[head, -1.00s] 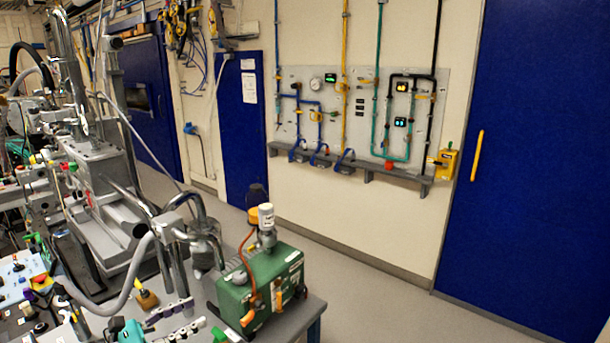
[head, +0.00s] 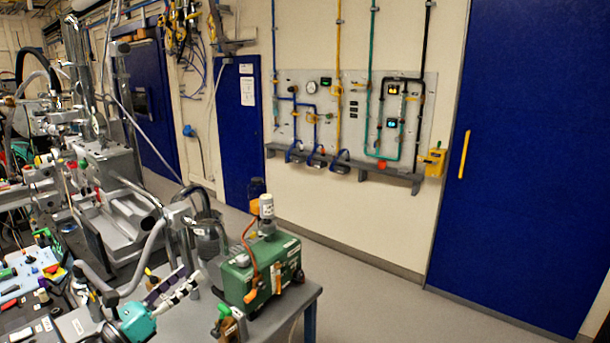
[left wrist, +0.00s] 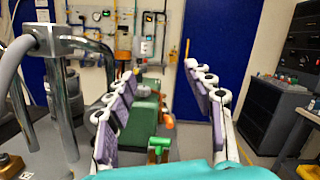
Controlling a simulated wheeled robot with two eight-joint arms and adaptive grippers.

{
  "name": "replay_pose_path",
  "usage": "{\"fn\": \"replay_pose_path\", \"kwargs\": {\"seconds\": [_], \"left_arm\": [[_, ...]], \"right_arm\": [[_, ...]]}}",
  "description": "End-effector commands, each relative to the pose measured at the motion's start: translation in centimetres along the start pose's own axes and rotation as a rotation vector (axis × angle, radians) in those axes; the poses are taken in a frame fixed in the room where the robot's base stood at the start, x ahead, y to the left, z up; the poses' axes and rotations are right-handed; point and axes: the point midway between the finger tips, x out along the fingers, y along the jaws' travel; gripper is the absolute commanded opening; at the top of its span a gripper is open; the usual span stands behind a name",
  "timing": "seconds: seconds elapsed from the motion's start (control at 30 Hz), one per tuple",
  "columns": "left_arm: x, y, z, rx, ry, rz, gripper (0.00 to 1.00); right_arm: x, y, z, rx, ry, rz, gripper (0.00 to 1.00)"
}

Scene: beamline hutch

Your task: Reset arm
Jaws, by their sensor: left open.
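My left gripper (head: 186,279) shows at the lower left of the head view, with a teal body and grey-white fingers with purple pads. It is over the grey table, left of a green pump-like box (head: 262,272). In the left wrist view my left gripper (left wrist: 160,72) has its two fingers well apart, with nothing held between them. The green box (left wrist: 140,124) shows beyond and between the fingers, partly hidden by the left one. My right gripper is in neither view.
Metal posts and pipes (left wrist: 62,90) stand close left of my left gripper. The grey table (head: 208,318) carries tools and small parts at left. A small green-topped item (left wrist: 159,148) sits low between the fingers. Open floor (head: 375,300) lies right of the table.

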Motion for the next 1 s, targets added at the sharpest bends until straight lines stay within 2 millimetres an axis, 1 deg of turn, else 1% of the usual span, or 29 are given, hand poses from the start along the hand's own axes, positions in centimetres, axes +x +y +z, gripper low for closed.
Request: {"fn": "replay_pose_path", "kwargs": {"seconds": [0.03,0.17,0.2,0.27,0.3,0.37,0.4,0.47,0.5,0.57,0.6,0.67,0.7,0.73,0.77,0.8,0.9,1.0], "left_arm": [[0.6,-0.3,1.1,-0.050,-0.037,0.028,0.53],[1.4,-0.3,4.2,-0.232,-0.165,0.125,0.53],[1.5,-0.2,5.2,-0.305,-0.212,0.159,0.53],[1.5,-0.1,6.5,-0.437,-0.292,0.215,0.53],[1.2,0.0,7.3,-0.544,-0.352,0.257,0.53],[0.5,0.3,7.8,-0.734,-0.452,0.328,0.53],[-0.2,0.5,7.7,-0.873,-0.519,0.378,0.53],[-1.6,0.7,6.7,-1.087,-0.615,0.456,0.53],[-2.6,0.7,5.4,-1.233,-0.675,0.511,0.53],[-4.3,0.4,2.8,-1.453,-0.759,0.599,0.53],[-5.4,-0.2,0.6,-1.598,-0.810,0.663,0.53],[-7.2,-1.4,-3.2,-1.811,-0.881,0.775,0.53],[-8.5,-2.7,-6.0,-1.945,-0.923,0.856,0.53],[-9.3,-3.7,-8.0,-2.033,-0.950,0.916,0.53],[-10.1,-4.7,-9.8,-2.110,-0.973,0.977,0.53],[-11.1,-6.2,-12.0,-2.202,-1.001,1.055,0.53],[-13.2,-9.6,-16.4,-2.365,-1.050,1.236,0.53],[-14.8,-12.3,-19.1,-2.457,-1.080,1.374,0.53]], "right_arm": [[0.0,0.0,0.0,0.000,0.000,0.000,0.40],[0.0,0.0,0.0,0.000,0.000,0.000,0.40],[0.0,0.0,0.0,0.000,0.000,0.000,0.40],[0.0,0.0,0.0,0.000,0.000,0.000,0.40],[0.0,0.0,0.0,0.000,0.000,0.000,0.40],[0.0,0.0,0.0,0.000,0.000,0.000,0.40],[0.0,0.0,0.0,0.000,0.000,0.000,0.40],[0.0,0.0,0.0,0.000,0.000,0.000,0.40],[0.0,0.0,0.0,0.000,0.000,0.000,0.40],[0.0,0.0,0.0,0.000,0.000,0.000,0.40],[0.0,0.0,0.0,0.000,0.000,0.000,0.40],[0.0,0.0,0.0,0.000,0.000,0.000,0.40],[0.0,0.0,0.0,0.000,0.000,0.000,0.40],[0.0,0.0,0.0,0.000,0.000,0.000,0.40],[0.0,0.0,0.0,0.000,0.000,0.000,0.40],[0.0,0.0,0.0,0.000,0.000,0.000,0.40],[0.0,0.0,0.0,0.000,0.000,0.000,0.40],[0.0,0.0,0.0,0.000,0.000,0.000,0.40]]}}
